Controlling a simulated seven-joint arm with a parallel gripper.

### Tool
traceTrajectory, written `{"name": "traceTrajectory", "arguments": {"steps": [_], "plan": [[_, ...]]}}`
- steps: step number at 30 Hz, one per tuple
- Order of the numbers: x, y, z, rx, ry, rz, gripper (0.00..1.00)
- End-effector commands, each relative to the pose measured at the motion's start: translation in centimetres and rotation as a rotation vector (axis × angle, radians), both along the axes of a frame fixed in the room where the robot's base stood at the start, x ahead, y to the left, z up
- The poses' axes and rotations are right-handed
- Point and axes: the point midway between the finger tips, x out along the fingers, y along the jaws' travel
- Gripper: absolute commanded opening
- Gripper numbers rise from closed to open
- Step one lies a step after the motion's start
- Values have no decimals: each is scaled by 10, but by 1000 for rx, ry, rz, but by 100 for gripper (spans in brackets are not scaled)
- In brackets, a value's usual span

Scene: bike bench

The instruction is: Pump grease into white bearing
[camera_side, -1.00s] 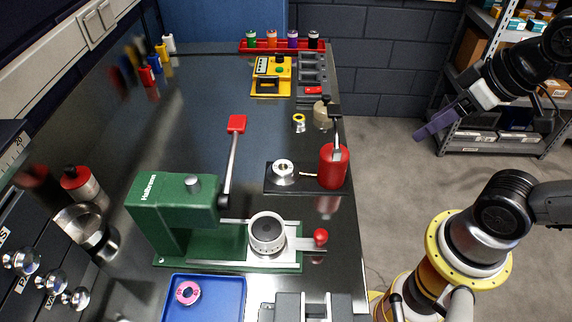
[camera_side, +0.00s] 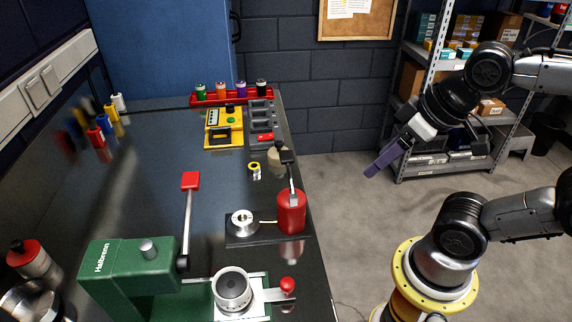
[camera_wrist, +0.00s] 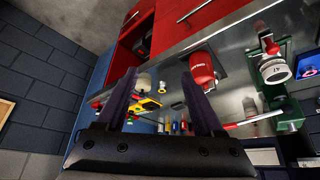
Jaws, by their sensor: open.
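The grease pump is a red canister (camera_side: 291,213) with a black-topped lever, on a black base (camera_side: 238,241). A thin spout runs from the canister to a round silver-white piece (camera_side: 242,222) on that base. I cannot tell whether this piece is a bearing or a fixed seat. A yellow-and-white ring (camera_side: 254,171) lies farther back on the bench. My gripper (camera_side: 378,170) hangs in the air to the right of the bench, well apart from the pump. In the wrist view my gripper (camera_wrist: 160,80) has two dark fingers spread apart with nothing held; the red canister (camera_wrist: 203,70) shows beyond them.
A green press (camera_side: 130,268) with a red-knobbed lever and a round dial part (camera_side: 232,289) stands at the front. A red rack of bottles (camera_side: 232,98), a yellow device (camera_side: 223,133) and a grey tray (camera_side: 262,118) are at the back. The wrist view shows a blue tray (camera_wrist: 307,70).

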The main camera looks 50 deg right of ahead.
Motion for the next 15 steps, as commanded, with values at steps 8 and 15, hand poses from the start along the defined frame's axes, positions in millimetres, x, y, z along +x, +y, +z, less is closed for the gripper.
{"name": "traceTrajectory", "arguments": {"steps": [8,15], "plan": [[0,0,0,0,0,0,69],[-1,0,0,13,5,-25,40]]}}
